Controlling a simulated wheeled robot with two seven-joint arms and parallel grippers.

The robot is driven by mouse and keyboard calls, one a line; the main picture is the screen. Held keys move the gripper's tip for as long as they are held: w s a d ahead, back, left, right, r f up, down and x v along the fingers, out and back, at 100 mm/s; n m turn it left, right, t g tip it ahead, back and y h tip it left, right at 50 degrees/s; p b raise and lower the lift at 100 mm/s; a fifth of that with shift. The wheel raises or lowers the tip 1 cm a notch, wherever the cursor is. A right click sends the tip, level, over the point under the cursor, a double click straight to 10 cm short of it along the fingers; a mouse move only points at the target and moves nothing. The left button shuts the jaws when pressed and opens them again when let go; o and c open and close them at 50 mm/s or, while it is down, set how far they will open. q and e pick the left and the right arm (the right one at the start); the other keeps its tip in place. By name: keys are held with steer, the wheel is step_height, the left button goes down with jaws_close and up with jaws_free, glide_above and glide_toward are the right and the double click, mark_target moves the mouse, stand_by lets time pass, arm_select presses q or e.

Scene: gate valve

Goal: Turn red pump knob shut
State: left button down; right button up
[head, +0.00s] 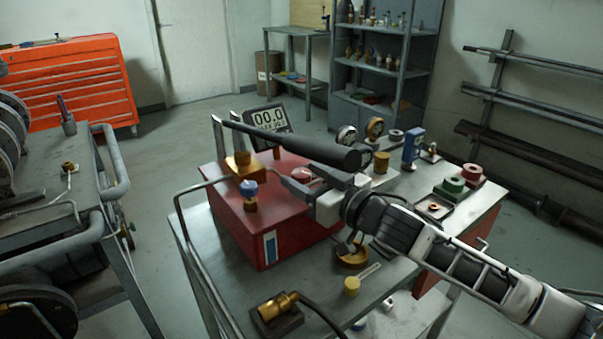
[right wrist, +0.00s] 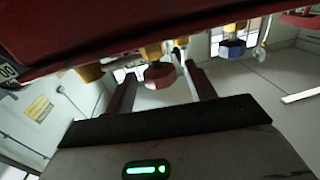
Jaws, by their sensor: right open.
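The red pump box (head: 262,222) stands on the grey table in the head view. The red knob (head: 301,174) shows small near its top, beside my right gripper (head: 298,182). In the right wrist view the red knob (right wrist: 160,74) sits between the two fingers of my right gripper (right wrist: 161,82), with a gap on each side. The gripper is open and holds nothing. A blue knob (head: 249,189) on a brass fitting is at the pump's front left; a blue knob also shows in the wrist view (right wrist: 232,48). My left gripper is out of view.
A long dark bar (head: 290,145) crosses above the pump, close over my right gripper. A brass fitting (head: 276,308) lies in front.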

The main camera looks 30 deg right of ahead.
steer(key=shift+x, duration=0.85)
steer(key=c, duration=1)
steer(key=shift+o, duration=0.2)
steer(key=shift+a, duration=0.15)
steer(key=shift+r+m+h, duration=0.1)
steer(key=shift+m+h, duration=0.7)
steer(key=shift+h, duration=0.2)
steer(key=shift+m+h, duration=1.5)
steer(key=shift+h, duration=1.1)
